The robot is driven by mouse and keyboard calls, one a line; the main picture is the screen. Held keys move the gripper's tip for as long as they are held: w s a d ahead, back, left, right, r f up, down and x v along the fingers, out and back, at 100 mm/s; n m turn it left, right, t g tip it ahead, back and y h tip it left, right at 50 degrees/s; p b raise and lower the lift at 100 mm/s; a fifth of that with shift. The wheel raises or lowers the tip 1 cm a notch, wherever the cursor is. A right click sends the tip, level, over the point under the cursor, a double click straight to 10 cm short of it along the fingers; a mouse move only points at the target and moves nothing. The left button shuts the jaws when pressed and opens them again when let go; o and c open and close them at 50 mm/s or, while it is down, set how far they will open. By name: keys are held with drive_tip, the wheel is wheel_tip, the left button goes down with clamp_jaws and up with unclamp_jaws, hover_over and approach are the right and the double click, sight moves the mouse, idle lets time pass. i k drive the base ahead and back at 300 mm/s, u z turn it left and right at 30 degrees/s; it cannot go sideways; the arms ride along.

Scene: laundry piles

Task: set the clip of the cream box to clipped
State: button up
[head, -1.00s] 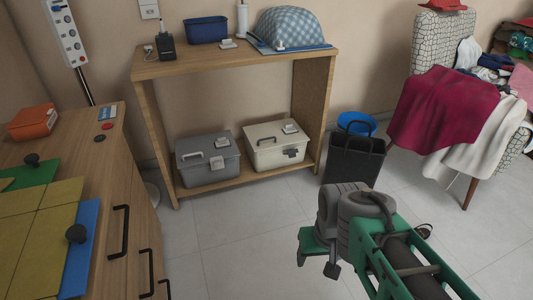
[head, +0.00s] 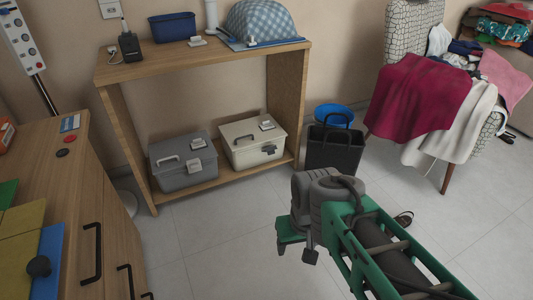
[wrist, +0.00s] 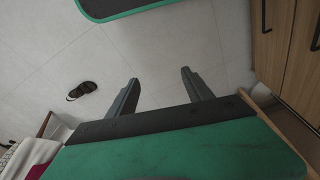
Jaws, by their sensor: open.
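The cream box (head: 241,153) stands on the lower shelf of the wooden shelf unit, right of a grey box. Its dark clip (head: 269,149) shows on the front face; it is too small to tell whether it is clipped. A pale block-like piece lies on the lid. My gripper is in the wrist view (wrist: 160,90), open and empty over the bare floor, with its two fingers apart. In the head view my green and grey arm reaches out at the lower right, in front of the shelf and apart from the box; the fingertips are not clear there.
The grey box (head: 184,164) sits close on the left. A black bin (head: 335,150) and a blue bucket (head: 333,114) stand right of the shelf unit (head: 198,184). A drawer cabinet (head: 92,205) is at left. A sandal (wrist: 81,90) lies on the otherwise clear floor.

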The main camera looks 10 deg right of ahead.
sight(270, 151)
drive_tip(key=u, duration=0.35)
drive_tip(key=i, duration=1.85)
drive_tip(key=u, duration=0.05)
